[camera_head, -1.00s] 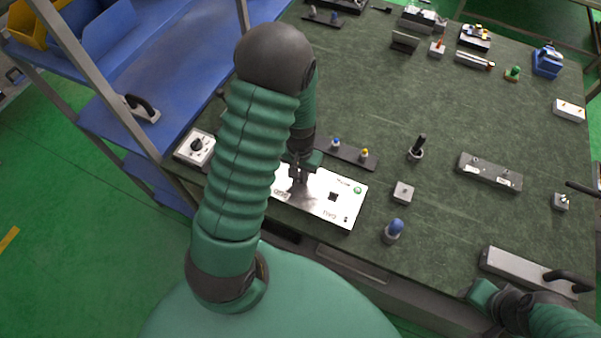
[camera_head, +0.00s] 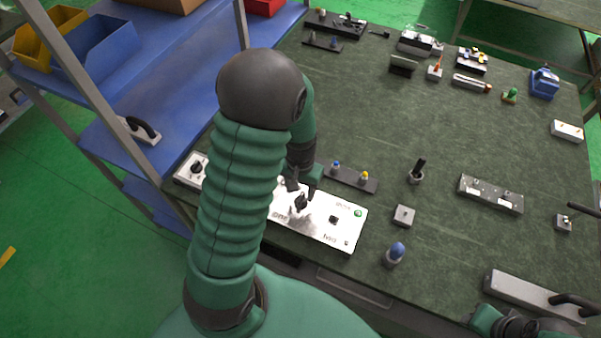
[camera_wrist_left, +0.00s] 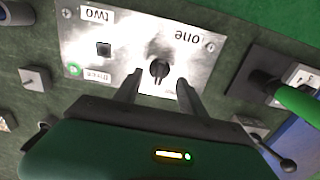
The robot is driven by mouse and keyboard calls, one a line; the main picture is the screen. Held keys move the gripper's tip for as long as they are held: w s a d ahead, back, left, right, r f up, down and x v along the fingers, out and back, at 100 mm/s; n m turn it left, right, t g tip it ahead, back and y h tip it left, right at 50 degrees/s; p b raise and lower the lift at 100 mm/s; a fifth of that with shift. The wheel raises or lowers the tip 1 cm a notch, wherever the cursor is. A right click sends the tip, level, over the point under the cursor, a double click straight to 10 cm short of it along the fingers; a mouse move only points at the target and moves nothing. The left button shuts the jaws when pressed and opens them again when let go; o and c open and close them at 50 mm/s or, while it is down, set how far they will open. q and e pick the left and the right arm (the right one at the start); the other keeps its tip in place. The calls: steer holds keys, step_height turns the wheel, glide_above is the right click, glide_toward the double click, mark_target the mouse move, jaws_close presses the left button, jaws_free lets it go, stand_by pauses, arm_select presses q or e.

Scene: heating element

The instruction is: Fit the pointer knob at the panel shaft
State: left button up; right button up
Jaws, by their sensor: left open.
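The white panel (camera_head: 338,233) lies on the bench in front of my left arm. A black pointer knob (camera_head: 301,203) stands on it below the label "one"; it also shows in the left wrist view (camera_wrist_left: 159,70). A dark square feature (camera_head: 334,219) sits beside it, nearer the label "two". My left gripper (camera_head: 299,187) is open just behind the knob in the head view. In the wrist view its fingertips (camera_wrist_left: 159,84) are spread either side of the knob's near edge, apart from it. How fully the knob is seated cannot be told. My right gripper (camera_head: 487,319) is partly cut off at bottom right.
A box with a black knob (camera_head: 195,168) is left of my arm.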

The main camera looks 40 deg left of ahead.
mark_target(300, 198)
arm_select(q)
step_height(300, 198, up, 12)
stand_by(0.5)
steer(key=s+d+f+m+t, duration=0.1)
steer(key=d+f, duration=0.1)
steer(key=d, duration=0.4)
steer(key=s+d+f+m+t+b, duration=0.1)
steer(key=s+d+f+m, duration=0.1)
steer(key=d, duration=0.4)
steer(key=shift+d+f+m+t, duration=0.15)
steer(key=shift+f+m+t, duration=0.15)
steer(key=shift+f, duration=0.2)
steer(key=shift+s, duration=0.15)
steer(key=shift+d, duration=0.25)
